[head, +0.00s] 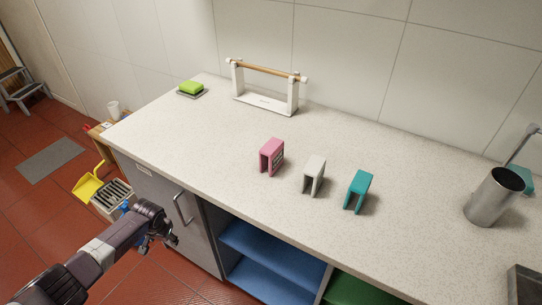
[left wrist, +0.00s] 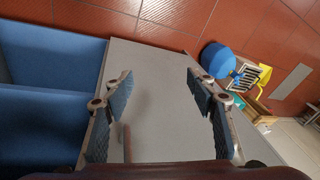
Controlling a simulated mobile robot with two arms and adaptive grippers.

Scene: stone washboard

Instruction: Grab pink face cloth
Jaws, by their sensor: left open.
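The pink face cloth (head: 271,157) stands folded on the stone counter (head: 225,150), left of a white cloth (head: 314,175) and a teal cloth (head: 358,191). My left gripper (head: 172,239) is low in front of the counter, below its top and apart from the cloths. In the left wrist view my left gripper (left wrist: 160,92) is open and empty, its fingers spread in front of the grey cabinet door (left wrist: 158,75). No cloth shows in that view. My right gripper is not in view.
A white rack with a wooden bar (head: 268,70) and a green sponge on a dish (head: 190,88) stand at the back. A metal cylinder (head: 492,197) stands at the right. The counter's front edge lies between my gripper and the cloths.

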